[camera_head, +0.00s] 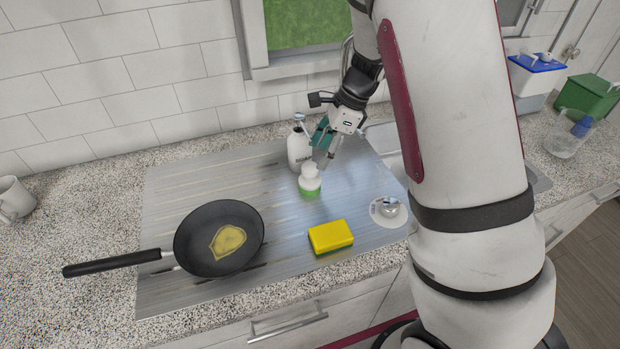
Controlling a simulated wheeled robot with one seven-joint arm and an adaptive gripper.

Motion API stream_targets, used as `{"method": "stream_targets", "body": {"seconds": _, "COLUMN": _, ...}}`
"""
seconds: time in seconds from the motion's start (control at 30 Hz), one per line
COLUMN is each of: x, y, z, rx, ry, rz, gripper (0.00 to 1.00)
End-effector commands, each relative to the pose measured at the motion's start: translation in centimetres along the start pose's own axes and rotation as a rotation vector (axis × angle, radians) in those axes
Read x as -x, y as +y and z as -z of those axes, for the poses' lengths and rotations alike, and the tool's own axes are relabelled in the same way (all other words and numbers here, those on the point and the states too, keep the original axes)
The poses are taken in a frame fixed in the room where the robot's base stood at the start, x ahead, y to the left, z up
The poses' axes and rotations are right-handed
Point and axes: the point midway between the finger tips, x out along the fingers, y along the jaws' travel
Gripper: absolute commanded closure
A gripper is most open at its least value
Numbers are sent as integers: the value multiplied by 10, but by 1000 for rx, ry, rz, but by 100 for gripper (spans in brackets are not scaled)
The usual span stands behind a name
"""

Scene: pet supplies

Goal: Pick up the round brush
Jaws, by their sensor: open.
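The round brush (310,181), with a white knob on top and a green lower part, stands on the metal drainboard (190,195) near its middle. My gripper (324,148) is open and empty. It points down, just above and behind the brush, and appears apart from it. In this one view I cannot tell the exact gap. Part of the gripper overlaps the white pump bottle behind it.
The white pump bottle (297,149) stands close behind the brush. A yellow sponge (330,237) and a black frying pan (200,242) lie in front. A white disc with a metal knob (389,208) lies to the right.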

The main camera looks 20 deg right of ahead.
Motion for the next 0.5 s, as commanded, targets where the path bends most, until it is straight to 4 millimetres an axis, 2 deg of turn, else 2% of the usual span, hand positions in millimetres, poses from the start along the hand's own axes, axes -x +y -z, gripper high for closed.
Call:
{"method": "stream_targets", "body": {"seconds": 0.1, "x": -15, "y": 0, "z": 0, "rx": 0, "ry": 1, "rz": -2, "gripper": 43}}
{"method": "stream_targets", "body": {"seconds": 0.33, "x": -29, "y": 0, "z": 0, "rx": 0, "ry": 1, "rz": -2, "gripper": 43}}
{"method": "stream_targets", "body": {"seconds": 0.5, "x": -50, "y": -2, "z": -1, "rx": 0, "ry": 2, "rz": -3, "gripper": 43}}
